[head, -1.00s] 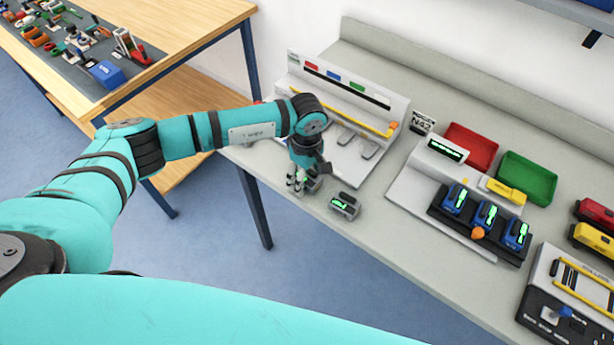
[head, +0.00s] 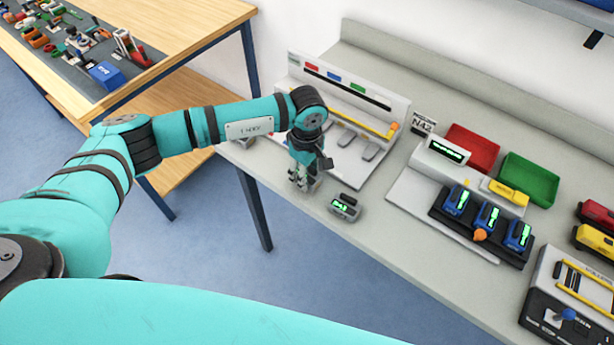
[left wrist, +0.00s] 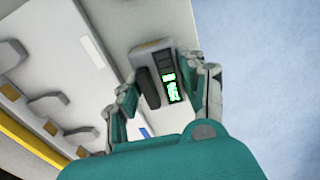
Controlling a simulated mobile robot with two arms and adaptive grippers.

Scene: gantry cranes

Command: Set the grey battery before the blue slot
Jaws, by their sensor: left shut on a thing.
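My left gripper (head: 302,184) is low over the front left of the bench, in front of the slotted rack. It is shut on a grey battery, which shows between the fingers in the left wrist view (left wrist: 152,58) with a dark grip and a lit green display. In the head view the gripper mostly hides it, and I cannot tell whether it touches the bench. The rack's blue label (head: 333,75) is on its back panel, between red and green ones. A blue-marked strip (left wrist: 144,131) shows beside the left finger. My right gripper is out of view.
A similar grey unit with a green display (head: 344,207) stands just right of the gripper, near the front edge. Further right are a dock of blue batteries (head: 487,216), a red tray (head: 470,147) and a green tray (head: 528,178). Some bench between unit and dock is clear.

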